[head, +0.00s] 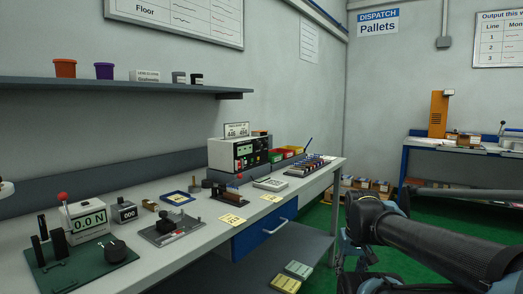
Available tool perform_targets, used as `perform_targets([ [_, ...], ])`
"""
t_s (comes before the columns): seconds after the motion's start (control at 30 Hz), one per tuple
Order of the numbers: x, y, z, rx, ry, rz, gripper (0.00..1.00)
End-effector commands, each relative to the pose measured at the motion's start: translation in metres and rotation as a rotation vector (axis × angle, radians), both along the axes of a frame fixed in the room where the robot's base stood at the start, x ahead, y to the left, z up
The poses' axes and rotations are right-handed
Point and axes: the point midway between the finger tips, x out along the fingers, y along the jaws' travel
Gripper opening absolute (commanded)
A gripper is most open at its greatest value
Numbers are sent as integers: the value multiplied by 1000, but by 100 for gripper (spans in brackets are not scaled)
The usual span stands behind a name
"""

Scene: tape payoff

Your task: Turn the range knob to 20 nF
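A beige bench instrument (228,153) stands on a grey base toward the far end of the workbench. Its dark front panel (244,153) carries a small display and several small coloured parts. It is too small to tell which part is the range knob, where it points, or to read "20 nF". A card with numbers stands on top of the instrument. My dark arm reaches in from the right edge, beyond the bench's right side and well apart from the instrument. I cannot make out my gripper's fingers in this view.
The grey workbench (215,212) holds a force gauge stand (84,222) at near left, a small fixture (168,228), yellow cards and coloured bins (285,154). A blue drawer (262,232) is under the top. Another blue-legged bench (430,148) stands behind.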

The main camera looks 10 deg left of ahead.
Motion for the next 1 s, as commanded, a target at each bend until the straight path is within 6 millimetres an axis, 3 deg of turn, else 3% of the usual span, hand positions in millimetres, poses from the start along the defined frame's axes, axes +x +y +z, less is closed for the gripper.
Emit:
perform_targets([
  [0.13,-5,5,7,17,-17,13,45],
  [0.27,15,23,20,84,-38,72,45],
  [0.7,131,117,106,442,-268,374,45],
  [1.0,222,160,172,636,-511,520,45],
])
